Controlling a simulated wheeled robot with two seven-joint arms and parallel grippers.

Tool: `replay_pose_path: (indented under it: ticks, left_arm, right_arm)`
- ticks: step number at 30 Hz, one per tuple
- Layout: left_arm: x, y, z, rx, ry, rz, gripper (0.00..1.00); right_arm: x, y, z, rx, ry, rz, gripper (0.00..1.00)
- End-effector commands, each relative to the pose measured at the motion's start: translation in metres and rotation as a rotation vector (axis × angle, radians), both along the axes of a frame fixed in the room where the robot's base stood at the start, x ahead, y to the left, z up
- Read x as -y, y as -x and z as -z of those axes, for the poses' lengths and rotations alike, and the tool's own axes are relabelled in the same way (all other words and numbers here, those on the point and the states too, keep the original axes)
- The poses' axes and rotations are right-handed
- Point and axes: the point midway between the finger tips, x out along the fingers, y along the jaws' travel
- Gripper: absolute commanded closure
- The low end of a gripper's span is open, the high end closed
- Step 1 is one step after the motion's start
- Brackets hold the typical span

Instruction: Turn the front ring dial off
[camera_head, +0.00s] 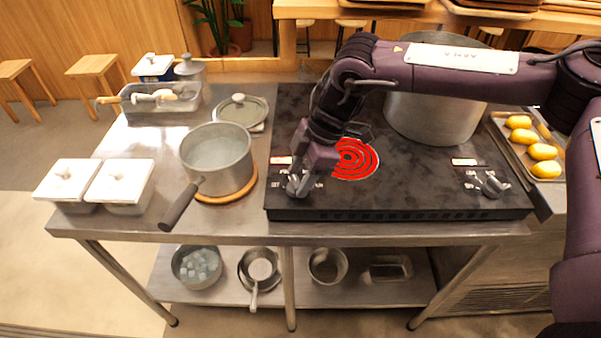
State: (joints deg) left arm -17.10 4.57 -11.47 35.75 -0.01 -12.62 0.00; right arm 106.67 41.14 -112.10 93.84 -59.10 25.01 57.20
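The black stove (400,190) stands on the right half of the steel table. A ring on it (354,159) glows red, left of centre. A dial (299,184) sits at the stove's front left, with my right gripper (300,186) right at it. The fingertips overlap the dial, and I cannot tell whether they are shut on it. A second dial (488,184) is at the stove's front right, clear of the gripper. My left gripper is not in view.
A large pot (430,110) stands at the stove's back right, behind my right arm. A saucepan (217,158) sits on a wooden trivet left of the stove, handle toward the front. White lidded containers (120,182) are at left. A tray of yellow food (548,184) is at right.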

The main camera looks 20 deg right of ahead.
Motion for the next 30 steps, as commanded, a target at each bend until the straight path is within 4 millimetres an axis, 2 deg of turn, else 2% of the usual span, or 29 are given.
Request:
replay_pose_path:
  ticks: [1, 6, 8, 20, 30]
  left_arm:
    - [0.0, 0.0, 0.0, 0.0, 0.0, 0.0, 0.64]
    - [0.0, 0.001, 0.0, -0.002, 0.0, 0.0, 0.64]
    - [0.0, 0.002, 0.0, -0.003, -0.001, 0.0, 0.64]
    - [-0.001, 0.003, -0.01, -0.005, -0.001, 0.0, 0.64]
    - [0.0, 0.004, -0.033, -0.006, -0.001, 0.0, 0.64]
  right_arm:
    - [0.0, 0.0, 0.0, 0.0, 0.0, 0.0, 0.57]
    - [0.0, 0.0, 0.0, 0.0, 0.0, 0.0, 0.79]
    - [0.0, 0.0, 0.0, 0.0, 0.0, 0.0, 0.85]
    - [-0.001, -0.001, -0.002, -0.004, -0.002, -0.09, 0.85]
    - [-0.002, -0.003, -0.003, -0.004, -0.003, -0.364, 0.85]
